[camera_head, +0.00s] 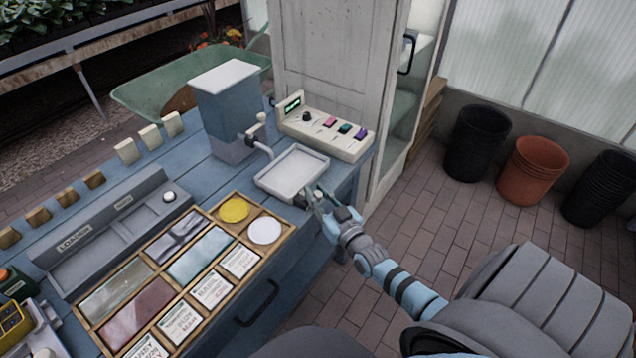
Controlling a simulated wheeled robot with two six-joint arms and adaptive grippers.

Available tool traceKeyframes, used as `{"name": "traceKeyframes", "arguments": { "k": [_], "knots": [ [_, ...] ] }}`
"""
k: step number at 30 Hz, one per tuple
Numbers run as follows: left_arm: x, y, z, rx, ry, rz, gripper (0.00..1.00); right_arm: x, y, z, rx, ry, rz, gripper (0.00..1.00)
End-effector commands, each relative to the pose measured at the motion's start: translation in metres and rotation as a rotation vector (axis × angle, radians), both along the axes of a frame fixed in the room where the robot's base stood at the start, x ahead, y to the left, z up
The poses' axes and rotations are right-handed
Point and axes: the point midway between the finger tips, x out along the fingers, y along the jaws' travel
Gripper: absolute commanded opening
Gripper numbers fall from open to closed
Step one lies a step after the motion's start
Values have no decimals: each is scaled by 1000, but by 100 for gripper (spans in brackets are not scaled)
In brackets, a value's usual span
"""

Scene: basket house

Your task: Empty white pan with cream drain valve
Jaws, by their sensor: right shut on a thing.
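The white pan (291,171) is a shallow rectangular tray on the blue bench top, at its right part. Its inside looks pale and even; I cannot tell whether liquid lies in it. A small cream drain valve (318,194) shows at the pan's near right corner, partly hidden by my fingers. My right gripper (317,198) reaches in from the lower right and is shut on this valve, close against the pan's corner. The valve's exact turn is too small to tell. My left gripper is not in view.
A blue-grey tank (228,110) with a white lid and spout stands behind the pan. A cream control box (325,132) with coloured buttons stands behind right. A wooden divided tray (150,290) fills the bench's near left. Floor to the right is clear before several pots (533,168).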

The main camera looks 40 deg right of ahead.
Motion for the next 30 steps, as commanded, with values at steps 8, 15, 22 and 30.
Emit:
{"name": "traceKeyframes", "arguments": {
  "k": [8,15,22,30],
  "knots": [
    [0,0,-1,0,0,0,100,0,0,0,0,-3,1,40],
    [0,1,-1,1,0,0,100,0,0,0,0,-2,1,40],
    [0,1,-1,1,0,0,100,-34,4,-1,0,0,2,40],
    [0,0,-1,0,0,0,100,-104,12,-1,0,0,2,40]
  ]
}}
